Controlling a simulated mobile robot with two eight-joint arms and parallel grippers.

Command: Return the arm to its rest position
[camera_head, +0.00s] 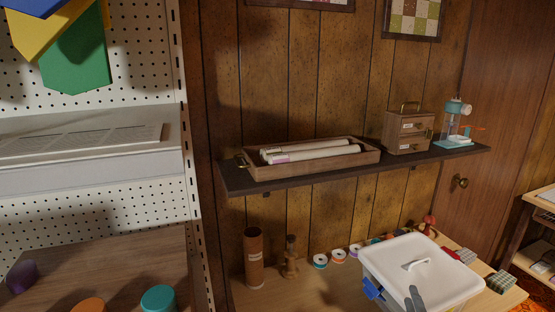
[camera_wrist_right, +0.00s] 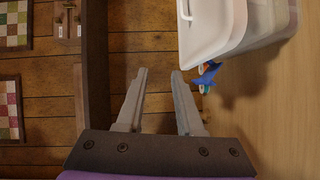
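My right gripper (camera_head: 413,298) shows at the bottom edge of the head view as grey fingertips in front of the white-lidded box (camera_head: 420,262). In the right wrist view the two fingers of my right gripper (camera_wrist_right: 158,72) are spread apart with nothing between them. The box (camera_wrist_right: 214,25) with its lid handle and blue latch is at the upper right there, close to the right finger; I cannot tell whether they touch. The rest of my right arm is hidden from the head view. My left gripper is in neither view.
A dark wall shelf (camera_head: 330,176) holds a wooden tray (camera_head: 322,168) with rolls, a small drawer box (camera_head: 407,132) and a teal-topped device (camera_head: 457,118). On the table below stand a brown cylinder (camera_head: 254,258), a wooden spool (camera_head: 290,256) and several thread spools. Pegboard shelving (camera_head: 95,170) is on the left.

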